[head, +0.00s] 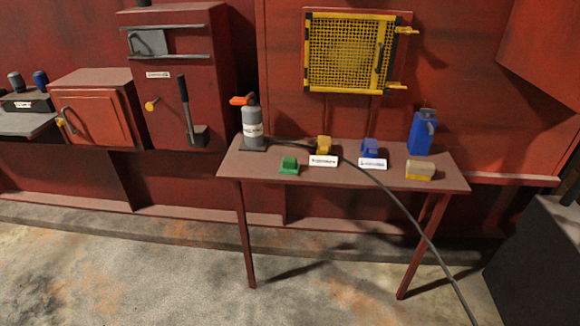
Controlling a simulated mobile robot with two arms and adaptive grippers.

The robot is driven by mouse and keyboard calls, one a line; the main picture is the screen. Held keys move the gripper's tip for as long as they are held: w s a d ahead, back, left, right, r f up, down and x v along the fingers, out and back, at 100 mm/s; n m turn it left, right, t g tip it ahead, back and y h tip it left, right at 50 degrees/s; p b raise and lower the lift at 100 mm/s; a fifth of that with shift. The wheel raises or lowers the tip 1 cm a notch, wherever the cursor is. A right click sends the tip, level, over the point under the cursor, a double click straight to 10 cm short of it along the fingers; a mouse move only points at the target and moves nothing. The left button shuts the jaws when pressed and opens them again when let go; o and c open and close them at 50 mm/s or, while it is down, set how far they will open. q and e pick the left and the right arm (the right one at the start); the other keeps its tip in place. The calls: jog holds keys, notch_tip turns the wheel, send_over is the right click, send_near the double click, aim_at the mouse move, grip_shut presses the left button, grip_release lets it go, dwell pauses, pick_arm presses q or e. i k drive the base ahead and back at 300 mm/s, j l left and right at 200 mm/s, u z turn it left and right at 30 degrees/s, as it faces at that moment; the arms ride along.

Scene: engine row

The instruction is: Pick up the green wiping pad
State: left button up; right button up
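The green wiping pad (290,165) is a small green block. It lies on the red-brown table (248,170), near its front edge and left of the middle. Its upper side shows a raised part. Nothing lies on it. Neither of my grippers shows in the head view.
A grey bottle with an orange top (253,125) stands at the table's back left. A black hose (400,203) crosses the table and hangs off its front. Yellow (323,144) and blue (370,147) blocks, white labels, a blue jug (421,134) and a yellow-tan block (420,170) stand rightward. The floor in front is clear.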

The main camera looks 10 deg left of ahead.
aim_at(289, 166)
jog(key=i+j+z, duration=0.2)
jog(key=i, duration=0.25)
jog(key=i+j+z, duration=0.15)
jog(key=i, duration=0.3)
jog(key=j, duration=0.1)
